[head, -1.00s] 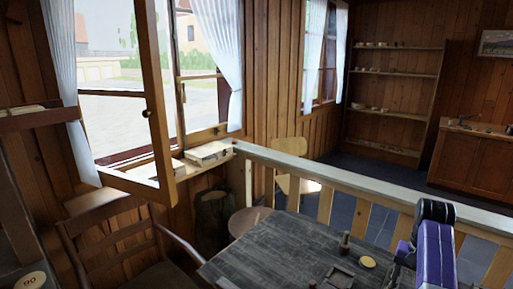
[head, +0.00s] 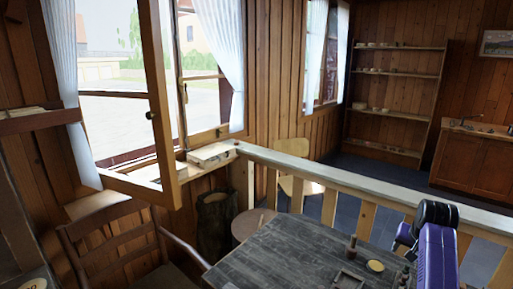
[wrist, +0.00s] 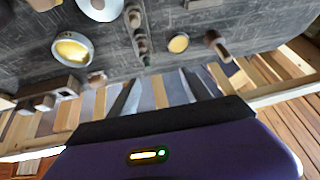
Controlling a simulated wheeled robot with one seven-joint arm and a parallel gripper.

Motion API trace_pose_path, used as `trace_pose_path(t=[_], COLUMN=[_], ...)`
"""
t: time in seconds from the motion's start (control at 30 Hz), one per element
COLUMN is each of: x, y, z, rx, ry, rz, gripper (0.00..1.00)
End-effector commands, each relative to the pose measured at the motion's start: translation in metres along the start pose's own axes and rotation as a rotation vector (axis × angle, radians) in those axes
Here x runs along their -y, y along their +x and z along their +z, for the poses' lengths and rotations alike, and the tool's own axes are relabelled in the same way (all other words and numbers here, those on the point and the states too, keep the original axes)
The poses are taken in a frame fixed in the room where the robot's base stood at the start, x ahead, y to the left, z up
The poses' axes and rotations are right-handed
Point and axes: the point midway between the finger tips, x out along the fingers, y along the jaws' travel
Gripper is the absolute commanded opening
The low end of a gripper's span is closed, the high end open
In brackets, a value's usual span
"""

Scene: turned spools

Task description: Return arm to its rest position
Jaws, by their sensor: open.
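My gripper (wrist: 158,92) shows in the wrist view as two dark fingers set apart beyond the purple wrist housing. It is open, with nothing seen between the fingers. Beyond it is the dark grey table (wrist: 200,65), which also shows in the head view (head: 290,250). On the table, the wrist view shows turned spools (wrist: 137,30), another brown turned piece (wrist: 217,45), a yellow disc (wrist: 178,43) and a round dish with yellow inside (wrist: 72,48). In the head view my purple arm stands at the lower right, and the gripper itself is hidden or out of frame.
A pale wooden railing (head: 330,178) runs behind the table. A wooden chair (head: 115,245) stands at the left, near an open window (head: 160,110). Shelves (head: 395,100) are at the back.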

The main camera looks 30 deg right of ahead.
Motion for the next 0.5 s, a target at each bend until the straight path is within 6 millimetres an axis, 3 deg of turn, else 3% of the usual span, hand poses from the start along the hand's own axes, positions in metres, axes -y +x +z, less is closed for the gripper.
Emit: trace_pose_path(t=[0.13, 0.27, 0.5], x=[0.011, 0.028, 0.063], y=[0.006, 0.005, -0.018], z=[-0.002, 0.015, 0.083], rx=[-0.184, -0.371, -0.637], ry=[-0.059, -0.142, -0.289], rz=[-0.032, -0.076, -0.186], gripper=[0.57, 0.57, 0.57])
